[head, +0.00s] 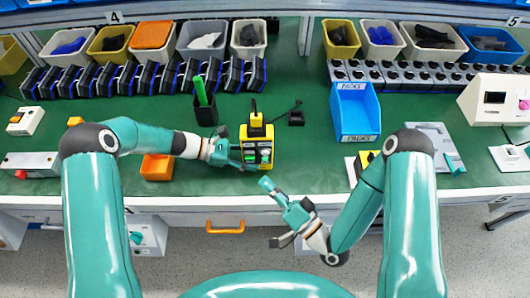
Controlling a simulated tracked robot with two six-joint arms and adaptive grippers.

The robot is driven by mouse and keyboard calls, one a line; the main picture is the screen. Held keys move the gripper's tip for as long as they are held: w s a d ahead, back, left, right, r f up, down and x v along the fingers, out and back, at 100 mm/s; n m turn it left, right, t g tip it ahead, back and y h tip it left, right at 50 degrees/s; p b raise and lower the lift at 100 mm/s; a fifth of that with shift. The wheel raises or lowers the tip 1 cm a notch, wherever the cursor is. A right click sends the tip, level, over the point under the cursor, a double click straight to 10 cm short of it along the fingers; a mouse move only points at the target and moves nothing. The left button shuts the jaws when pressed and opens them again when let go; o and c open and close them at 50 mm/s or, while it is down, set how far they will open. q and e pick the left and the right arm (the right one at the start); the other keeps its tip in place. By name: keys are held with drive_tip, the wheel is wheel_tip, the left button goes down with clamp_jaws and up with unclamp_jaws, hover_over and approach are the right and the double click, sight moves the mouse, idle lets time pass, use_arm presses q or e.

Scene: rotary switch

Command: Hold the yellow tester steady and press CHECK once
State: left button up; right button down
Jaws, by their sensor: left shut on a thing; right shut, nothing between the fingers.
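The yellow tester (258,136) stands upright on the green bench mat, with a dark front panel and a small pale green patch on it. Its labels are too small to read, so I cannot tell which control is CHECK. My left gripper (241,155) reaches in from the left and is shut on the tester's left side; its fingertips are partly hard to make out against the panel. My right gripper (266,184) is shut and empty, just in front of the tester near the bench's front edge, apart from it.
A black holder (205,114) with a green pen stands behind my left gripper. An orange tray (157,167) lies left. A blue PACKS bin (355,112) stands right. A small black block (296,118) with a cable lies behind. Rows of units and part bins fill the back.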

idle(0.3)
use_arm(q)
drive_tip(key=o, duration=1.3)
drive_tip(key=shift+a, duration=0.1)
